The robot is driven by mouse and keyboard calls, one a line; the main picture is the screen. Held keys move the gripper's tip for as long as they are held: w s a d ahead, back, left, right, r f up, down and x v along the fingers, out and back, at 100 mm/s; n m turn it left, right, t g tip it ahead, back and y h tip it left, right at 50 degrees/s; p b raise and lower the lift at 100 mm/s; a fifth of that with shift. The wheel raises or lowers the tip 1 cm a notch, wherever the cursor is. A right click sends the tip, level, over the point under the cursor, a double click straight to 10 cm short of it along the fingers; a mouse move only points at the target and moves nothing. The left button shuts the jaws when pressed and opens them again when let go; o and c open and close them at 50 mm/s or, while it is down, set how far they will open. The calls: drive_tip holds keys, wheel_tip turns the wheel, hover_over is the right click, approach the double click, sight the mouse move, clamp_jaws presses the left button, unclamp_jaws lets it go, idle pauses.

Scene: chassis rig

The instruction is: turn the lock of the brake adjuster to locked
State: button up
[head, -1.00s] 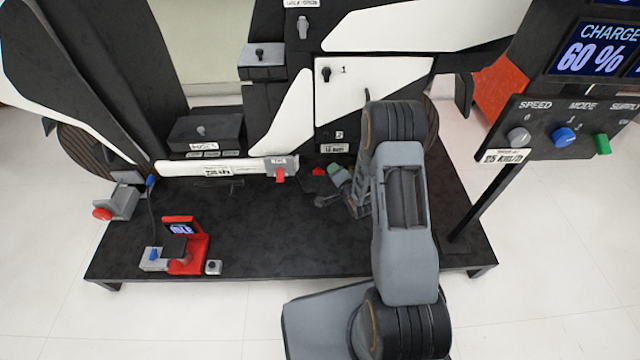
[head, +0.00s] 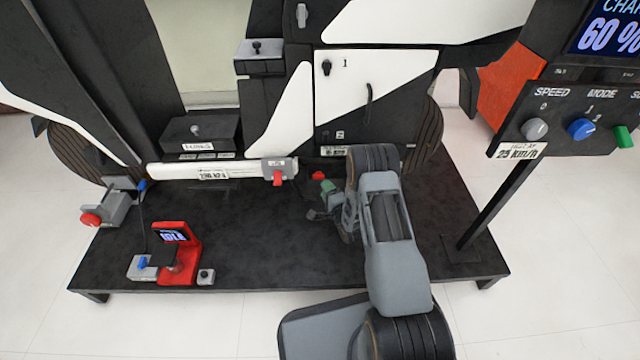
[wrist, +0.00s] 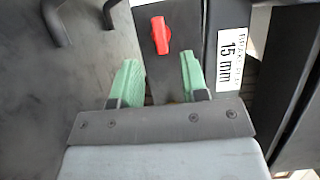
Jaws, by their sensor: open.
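The brake adjuster's red lock (wrist: 160,35) is a small red handle on a dark block in the wrist view, pointing up and slightly left. In the head view the red lock (head: 318,175) is small, low under the machine's body. My gripper (wrist: 159,80) is open, with green fingertips apart and nothing between them. The lock lies beyond the tips, roughly centred between them. In the head view my gripper (head: 328,187) is just in front of the lock, partly hidden by my arm.
A grey block with a red lever (head: 278,178) ends the white tube to the left. A red stand with a display (head: 178,250) is on the black platform's left. A post carries the knob panel (head: 560,125) on the right. The platform's middle is clear.

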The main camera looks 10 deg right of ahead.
sight(320, 178)
drive_tip(key=shift+w+a+b, duration=0.2)
drive_tip(key=shift+w+b, duration=0.1)
drive_tip(key=shift+w, duration=0.6)
drive_tip(key=shift+w+a+b, duration=0.15)
drive_tip(key=shift+w+b, duration=0.1)
drive_tip(key=shift+w, duration=0.7)
drive_tip(key=shift+w+a+b, duration=0.2)
drive_tip(key=shift+w+b, duration=0.1)
drive_tip(key=shift+w, duration=0.6)
clamp_jaws()
